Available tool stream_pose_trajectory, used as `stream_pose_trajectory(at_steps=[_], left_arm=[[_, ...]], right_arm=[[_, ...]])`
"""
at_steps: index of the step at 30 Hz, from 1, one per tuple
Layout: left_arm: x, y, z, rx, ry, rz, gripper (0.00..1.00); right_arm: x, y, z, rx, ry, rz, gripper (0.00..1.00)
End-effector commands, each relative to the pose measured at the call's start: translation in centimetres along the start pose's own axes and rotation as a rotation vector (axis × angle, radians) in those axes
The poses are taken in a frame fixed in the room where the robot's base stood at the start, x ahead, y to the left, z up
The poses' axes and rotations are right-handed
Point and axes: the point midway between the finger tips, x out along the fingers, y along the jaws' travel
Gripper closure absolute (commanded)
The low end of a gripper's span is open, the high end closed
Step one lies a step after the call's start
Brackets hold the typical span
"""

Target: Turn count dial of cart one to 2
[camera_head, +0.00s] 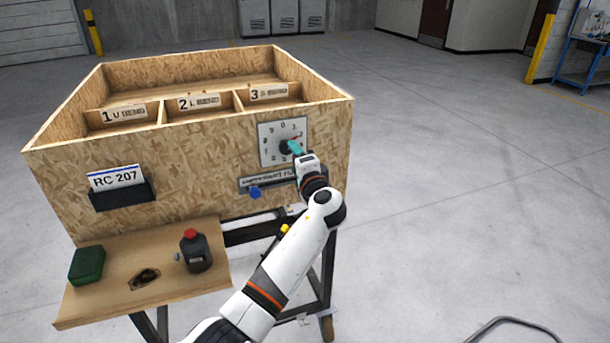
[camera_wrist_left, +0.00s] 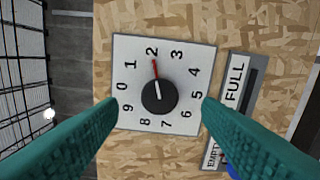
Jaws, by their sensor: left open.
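The count dial is a white square plate (camera_head: 270,151) on the right of the cart's wooden front panel. In the left wrist view the plate (camera_wrist_left: 135,75) shows digits 0 to 9 around a round black knob (camera_wrist_left: 160,97). The knob's red-tipped pointer (camera_wrist_left: 155,68) points at the 2. My left gripper (camera_head: 294,148) is in front of the dial and partly hides it in the head view. In the wrist view its teal fingers (camera_wrist_left: 160,108) are spread wide, one on each side of the knob, apart from it. My right gripper is not in view.
An EMPTY/FULL slider strip (camera_wrist_left: 232,95) with a blue knob (camera_head: 254,192) sits beside the dial. The cart's shelf (camera_head: 120,308) bears a green block (camera_head: 87,265) and a dark bottle with a red cap (camera_head: 196,252).

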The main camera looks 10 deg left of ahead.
Motion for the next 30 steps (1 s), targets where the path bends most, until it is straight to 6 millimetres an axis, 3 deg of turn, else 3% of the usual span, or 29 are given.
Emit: stream_pose_trajectory(at_steps=[3,10,15,25,28,30], left_arm=[[-2.7,-0.4,0.0,-0.004,-0.003,-0.002,0.41],[-6.4,-0.2,0.0,-0.002,-0.001,-0.001,0.41],[-7.4,0.0,0.0,-0.001,0.0,0.0,0.41],[-7.5,-0.2,0.0,0.001,0.0,-0.003,0.41],[-7.3,-2.2,-0.2,0.01,-0.012,-0.039,0.41],[-7.1,-5.3,-0.5,0.022,-0.031,-0.093,0.41]], right_arm=[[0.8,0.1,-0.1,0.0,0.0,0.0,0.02],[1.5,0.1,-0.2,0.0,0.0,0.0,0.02],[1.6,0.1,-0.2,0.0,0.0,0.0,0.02],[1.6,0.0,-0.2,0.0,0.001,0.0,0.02],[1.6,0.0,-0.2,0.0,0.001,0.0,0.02],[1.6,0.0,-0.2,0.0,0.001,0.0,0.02]])
